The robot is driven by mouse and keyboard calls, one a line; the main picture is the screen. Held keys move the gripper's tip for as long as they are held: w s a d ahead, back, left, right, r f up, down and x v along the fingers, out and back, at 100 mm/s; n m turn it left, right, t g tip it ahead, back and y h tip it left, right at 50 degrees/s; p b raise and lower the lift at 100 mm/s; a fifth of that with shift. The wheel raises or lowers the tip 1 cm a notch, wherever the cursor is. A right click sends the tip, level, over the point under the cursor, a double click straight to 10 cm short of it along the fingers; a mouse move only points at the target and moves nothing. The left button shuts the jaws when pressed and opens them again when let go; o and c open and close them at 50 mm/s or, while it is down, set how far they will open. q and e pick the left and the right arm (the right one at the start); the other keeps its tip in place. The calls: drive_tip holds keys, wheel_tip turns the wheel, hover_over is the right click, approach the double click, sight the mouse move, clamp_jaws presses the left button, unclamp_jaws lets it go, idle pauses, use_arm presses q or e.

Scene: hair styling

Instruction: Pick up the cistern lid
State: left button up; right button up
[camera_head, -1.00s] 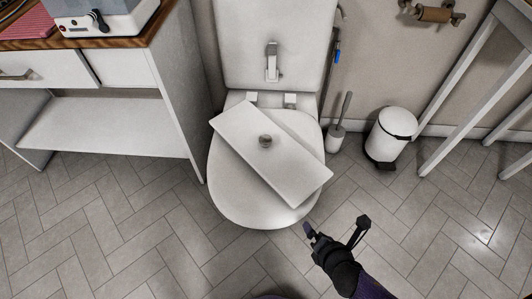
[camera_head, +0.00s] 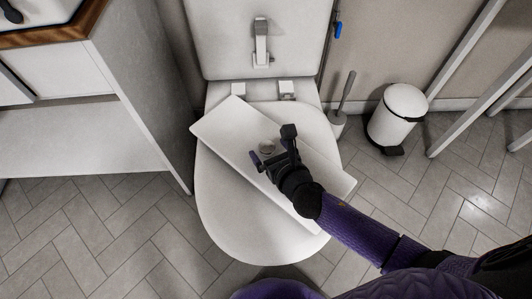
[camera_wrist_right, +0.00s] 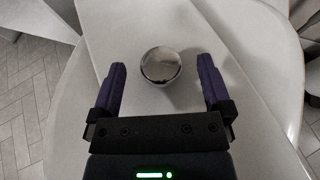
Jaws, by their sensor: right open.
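The cistern lid (camera_head: 222,127) is a white rectangular slab lying diagonally on the closed toilet seat (camera_head: 228,222). A round metal knob (camera_head: 267,148) sits at its middle. My right gripper (camera_head: 271,146) is over the lid, close to the knob. In the right wrist view, the knob (camera_wrist_right: 160,65) lies between and just ahead of the two open purple fingertips (camera_wrist_right: 162,68), with a gap on each side. The lid (camera_wrist_right: 190,30) fills the middle of that view. Part of the lid is hidden behind my right arm in the head view. My left gripper is not in view.
The toilet cistern (camera_head: 225,50) stands behind the seat. A toilet brush (camera_head: 341,108) and a white pedal bin (camera_head: 397,115) stand to the right. A white cabinet (camera_head: 125,90) is at the left. The tiled floor in front is clear.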

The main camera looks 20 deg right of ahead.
drive_tip(key=shift+w+a+f+b, duration=0.1)
drive_tip(key=shift+w+f+b, duration=0.2)
drive_tip(key=shift+w+f, duration=0.45)
drive_tip(key=shift+w, duration=0.3)
drive_tip(key=shift+r, duration=0.2)
clamp_jaws()
